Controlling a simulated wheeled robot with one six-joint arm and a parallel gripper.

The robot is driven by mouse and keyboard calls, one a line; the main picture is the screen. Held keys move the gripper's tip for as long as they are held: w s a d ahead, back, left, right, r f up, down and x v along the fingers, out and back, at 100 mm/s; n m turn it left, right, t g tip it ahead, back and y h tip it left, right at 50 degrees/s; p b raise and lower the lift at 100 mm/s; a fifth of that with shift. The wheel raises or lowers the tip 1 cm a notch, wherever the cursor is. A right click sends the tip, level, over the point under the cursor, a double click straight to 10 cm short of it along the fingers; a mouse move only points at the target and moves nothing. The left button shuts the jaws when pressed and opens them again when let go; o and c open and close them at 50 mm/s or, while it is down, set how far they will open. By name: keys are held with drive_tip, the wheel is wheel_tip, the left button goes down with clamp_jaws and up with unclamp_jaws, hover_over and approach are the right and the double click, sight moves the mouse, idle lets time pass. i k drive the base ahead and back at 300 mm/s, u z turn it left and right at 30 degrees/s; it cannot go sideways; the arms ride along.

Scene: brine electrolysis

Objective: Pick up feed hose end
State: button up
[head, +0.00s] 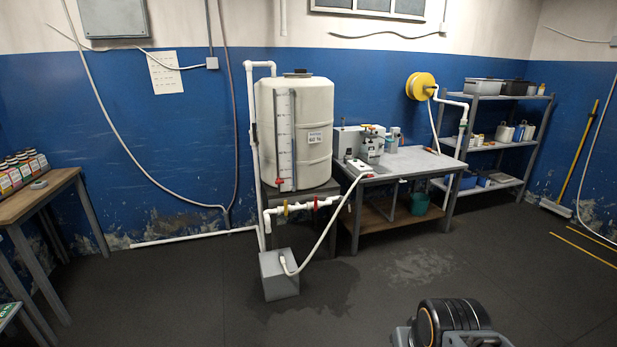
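A white hose (328,228) runs from the front left corner of the workbench (400,170) down to a grey box (279,280) on the floor. Its lower end (284,264) sits at the top of the box; I cannot tell how deep it goes. Its upper end is near a small white piece (357,164) with a red mark on the bench edge. Neither end is labelled, so I cannot tell which is the feed hose end. Part of my arm shows at the bottom right, but my gripper is out of view.
A large cream tank (305,135) stands on a stand beside the bench, with white valved piping (300,207) low in front. A yellow reel (421,86) hangs on the wall. Shelves (497,142) stand at right, a wooden table (45,192) at left. The front floor is mostly clear.

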sight(280, 256)
drive_tip(key=u, duration=0.3)
drive_tip(key=i, duration=1.65)
drive_tip(key=u, duration=0.4)
